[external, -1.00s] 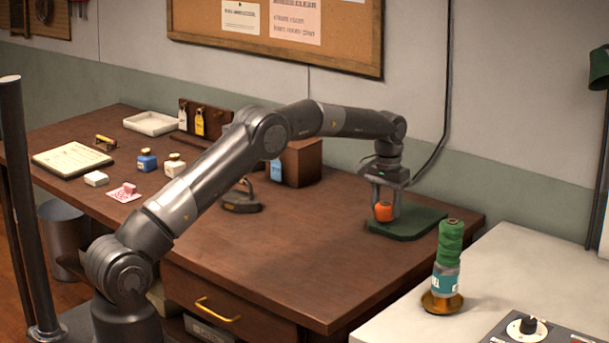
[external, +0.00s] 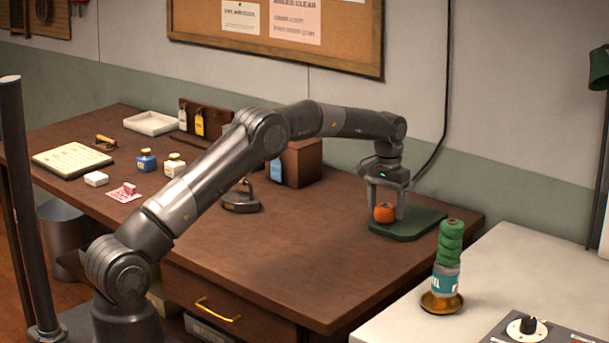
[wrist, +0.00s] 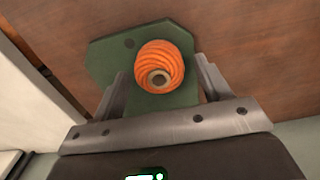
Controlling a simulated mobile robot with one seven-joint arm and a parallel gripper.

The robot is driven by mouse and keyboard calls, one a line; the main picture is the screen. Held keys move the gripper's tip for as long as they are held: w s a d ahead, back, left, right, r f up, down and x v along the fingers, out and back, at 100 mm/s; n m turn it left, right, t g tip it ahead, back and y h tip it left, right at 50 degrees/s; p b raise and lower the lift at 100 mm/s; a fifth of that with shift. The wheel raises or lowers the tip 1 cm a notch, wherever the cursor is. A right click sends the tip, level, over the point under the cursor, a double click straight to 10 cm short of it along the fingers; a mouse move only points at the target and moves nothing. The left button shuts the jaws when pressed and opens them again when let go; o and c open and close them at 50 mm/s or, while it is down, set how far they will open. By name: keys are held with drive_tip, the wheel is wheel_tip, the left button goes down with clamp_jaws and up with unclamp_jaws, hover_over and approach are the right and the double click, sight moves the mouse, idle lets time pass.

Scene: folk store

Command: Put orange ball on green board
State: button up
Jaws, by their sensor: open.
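The orange ball (external: 384,213) looks like a wound ball of cord with a hole in its end, seen clearly in the wrist view (wrist: 164,62). It sits on the green board (external: 418,226) at the right end of the brown table. The board also shows in the wrist view (wrist: 108,60), under and around the ball. My gripper (external: 386,208) is open and points down over the board, its fingers on either side of the ball. In the wrist view a gap shows between the ball and each finger.
A green thread spool (external: 449,255) stands on a brass dish on the pale counter (external: 400,325) at the right. A wooden box (external: 300,163) and a dark iron-like object (external: 240,198) are behind my arm. The table (external: 320,250) in front of the board is clear.

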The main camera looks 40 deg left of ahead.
wheel_tip(320, 180, up, 12)
drive_tip(key=f, duration=0.1)
drive_tip(key=s+a+r+t, duration=0.1)
drive_tip(key=s+a+r, duration=0.3)
drive_tip(key=s+r, duration=0.6)
drive_tip(key=s+a+r+t, duration=0.2)
drive_tip(key=s+a+r, duration=0.2)
drive_tip(key=s+r, duration=0.65)
drive_tip(key=s+a+f+t, duration=0.1)
drive_tip(key=s+f, duration=0.3)
drive_tip(key=s, duration=0.6)
drive_tip(key=s+a+f, duration=0.1)
drive_tip(key=s+f, duration=0.3)
drive_tip(key=s, duration=0.6)
drive_tip(key=s+a+f+t, duration=0.1)
drive_tip(key=s+f, duration=0.3)
drive_tip(key=s, duration=0.7)
drive_tip(key=shift+a+t, duration=0.3)
drive_tip(key=shift+a, duration=0.2)
